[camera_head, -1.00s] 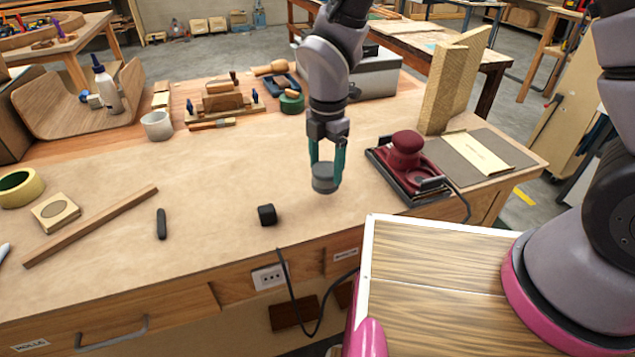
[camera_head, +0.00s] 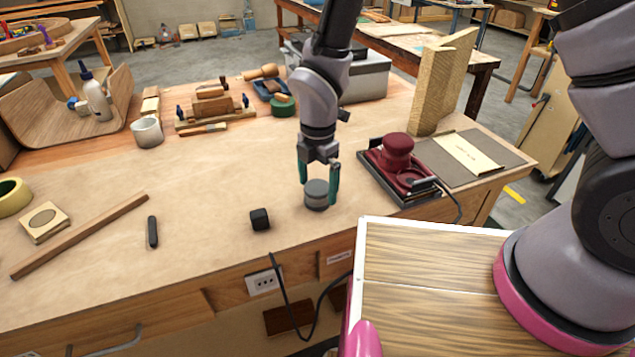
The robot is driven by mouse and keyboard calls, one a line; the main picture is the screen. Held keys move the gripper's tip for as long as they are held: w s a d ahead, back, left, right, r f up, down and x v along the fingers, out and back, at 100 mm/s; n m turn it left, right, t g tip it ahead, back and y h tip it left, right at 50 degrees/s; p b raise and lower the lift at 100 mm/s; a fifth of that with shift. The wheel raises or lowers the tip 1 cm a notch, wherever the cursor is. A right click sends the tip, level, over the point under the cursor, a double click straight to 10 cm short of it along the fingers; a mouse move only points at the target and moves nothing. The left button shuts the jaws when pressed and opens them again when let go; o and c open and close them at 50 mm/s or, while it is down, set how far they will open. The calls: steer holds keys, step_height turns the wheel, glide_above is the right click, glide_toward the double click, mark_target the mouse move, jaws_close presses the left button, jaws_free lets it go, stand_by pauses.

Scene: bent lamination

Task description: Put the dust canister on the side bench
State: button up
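The dust canister appears to be the short grey cylinder (camera_head: 316,196) with a lighter top, over the front part of the main workbench. My gripper (camera_head: 319,188) points down with its teal fingers on either side of the canister, shut on it. The canister is upright and at or just above the bench top; the exact gap is hard to tell. Which surface is the side bench is not clear: a wooden bench (camera_head: 395,34) stands behind the main one, and a smaller table (camera_head: 50,62) stands at the far left.
A red sander (camera_head: 397,150) sits close right of my gripper, with a cable. A black cube (camera_head: 260,219) lies to the left. A tall wooden piece (camera_head: 440,85) and a grey metal box (camera_head: 365,78) stand behind. The bench middle (camera_head: 220,170) is clear.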

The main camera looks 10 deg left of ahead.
mark_target(318, 187)
step_height(318, 187, up, 12)
steer(key=w+d+r+m+t+y, duration=0.1)
steer(key=w+d+r+m, duration=0.3)
steer(key=d+r+m, duration=0.35)
steer(key=w+d+r+m+t+y, duration=0.1)
steer(key=w+d+r+m, duration=0.3)
steer(key=d+r+m, duration=0.3)
steer(key=s+d+r+m+t, duration=0.2)
steer(key=d+r+m, duration=0.4)
steer(key=d+m, duration=0.3)
steer(key=s+d+r+m+t, duration=0.3)
steer(key=s+d+r+m, duration=0.2)
steer(key=d+m, duration=0.4)
steer(key=shift+d+r, duration=0.35)
steer(key=shift+d, duration=0.4)
steer(key=shift+s+m, duration=0.15)
steer(key=shift+m, duration=0.1)
